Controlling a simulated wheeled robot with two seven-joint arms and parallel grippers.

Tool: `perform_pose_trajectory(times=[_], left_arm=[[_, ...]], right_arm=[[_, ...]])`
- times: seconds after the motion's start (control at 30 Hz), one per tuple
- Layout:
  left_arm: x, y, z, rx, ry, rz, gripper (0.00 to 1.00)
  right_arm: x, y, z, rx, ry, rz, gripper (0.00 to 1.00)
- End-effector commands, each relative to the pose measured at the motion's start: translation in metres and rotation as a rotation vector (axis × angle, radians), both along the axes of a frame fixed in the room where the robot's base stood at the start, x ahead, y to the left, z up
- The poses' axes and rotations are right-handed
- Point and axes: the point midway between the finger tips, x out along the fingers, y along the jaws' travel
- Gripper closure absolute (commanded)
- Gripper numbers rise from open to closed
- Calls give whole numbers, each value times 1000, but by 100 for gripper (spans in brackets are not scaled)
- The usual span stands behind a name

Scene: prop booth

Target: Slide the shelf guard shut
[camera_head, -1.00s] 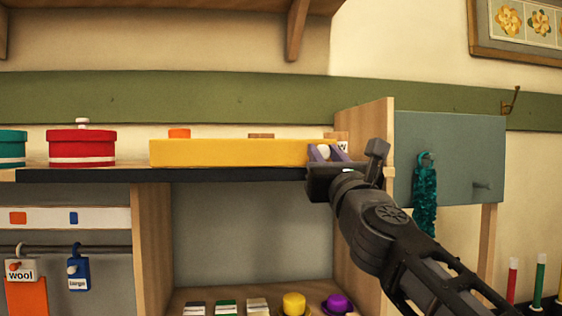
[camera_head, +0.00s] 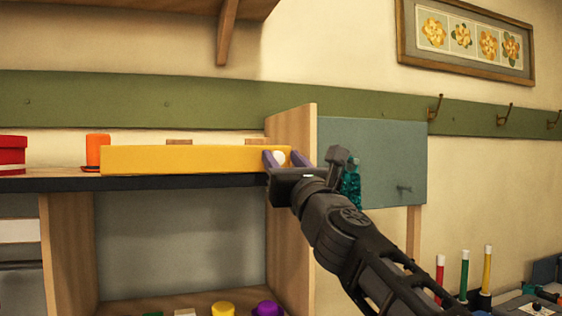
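The shelf guard is a long yellow bar (camera_head: 185,159) along the front edge of the shelf (camera_head: 130,182). Its right part reaches in front of the upright wooden side panel (camera_head: 291,127). A pale round knob (camera_head: 279,157) shows at its right end. My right gripper (camera_head: 286,159) has its purple fingers on either side of this knob and appears shut on it; the fingertip contact is small in view. The guard's far right end is partly hidden by the gripper. My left gripper is not in view.
An orange item (camera_head: 97,149) stands at the guard's left end, and a red box (camera_head: 11,154) further left. A blue-grey panel (camera_head: 385,150) with a teal hanging item (camera_head: 352,190) is right of the side panel. Yellow (camera_head: 222,309) and purple (camera_head: 267,309) items sit below.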

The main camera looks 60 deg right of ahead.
Motion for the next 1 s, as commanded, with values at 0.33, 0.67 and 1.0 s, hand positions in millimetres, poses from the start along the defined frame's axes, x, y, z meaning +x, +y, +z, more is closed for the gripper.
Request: perform_pose_trajectory(times=[0.33,0.67,1.0], left_arm=[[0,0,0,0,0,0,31],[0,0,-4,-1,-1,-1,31],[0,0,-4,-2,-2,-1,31]], right_arm=[[0,2,-1,0,0,3,53],[-32,24,-16,-1,-1,0,53],[-57,45,-30,-1,1,1,53]])
